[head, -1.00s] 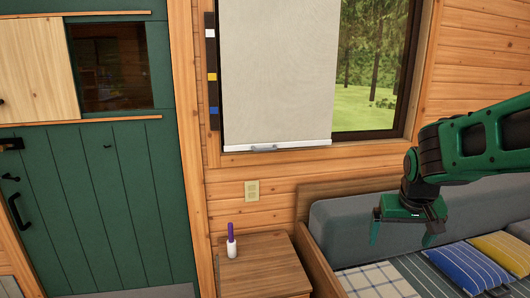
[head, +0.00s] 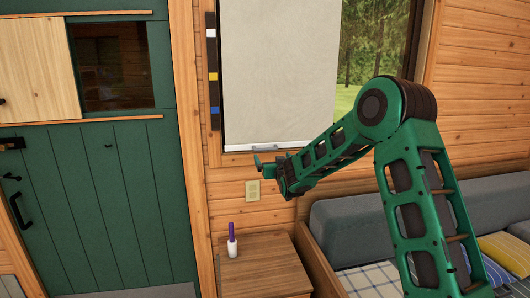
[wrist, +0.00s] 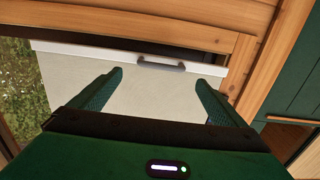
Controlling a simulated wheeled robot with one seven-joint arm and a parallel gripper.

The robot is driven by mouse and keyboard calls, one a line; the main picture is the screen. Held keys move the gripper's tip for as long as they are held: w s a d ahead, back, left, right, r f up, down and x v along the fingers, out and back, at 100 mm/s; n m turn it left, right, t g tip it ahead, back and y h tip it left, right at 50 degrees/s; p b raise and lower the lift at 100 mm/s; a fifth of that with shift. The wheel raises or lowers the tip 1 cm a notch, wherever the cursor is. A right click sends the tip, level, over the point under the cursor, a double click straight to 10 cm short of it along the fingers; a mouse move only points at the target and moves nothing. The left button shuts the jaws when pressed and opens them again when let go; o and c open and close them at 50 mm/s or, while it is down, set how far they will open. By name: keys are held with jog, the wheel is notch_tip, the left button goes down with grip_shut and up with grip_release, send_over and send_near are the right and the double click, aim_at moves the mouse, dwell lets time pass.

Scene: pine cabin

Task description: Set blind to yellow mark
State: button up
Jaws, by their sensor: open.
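The pale blind (head: 275,75) hangs over the window, its white bottom bar (head: 300,144) near the sill, lower than the blue mark (head: 214,111). A grey handle (head: 264,147) is on the bar; it also shows in the wrist view (wrist: 160,63). The yellow mark (head: 213,77) is on the dark strip left of the window, below a white mark (head: 211,33). My gripper (head: 264,165) is just below the bar in the head view. In the wrist view its open, empty fingers (wrist: 160,84) point towards the bar, with the handle between and beyond their tips.
A wooden side table (head: 262,265) with a white and purple bottle (head: 232,240) stands below. A grey sofa (head: 345,225) with cushions is at the right. A green door (head: 90,200) is at the left. A socket (head: 253,190) is on the wall below the window.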

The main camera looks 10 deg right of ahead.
aim_at(267, 150)
jog(key=w, duration=1.1)
jog(key=shift+a+r, duration=0.1)
jog(key=shift+a, duration=0.1)
jog(key=shift+c, duration=0.6)
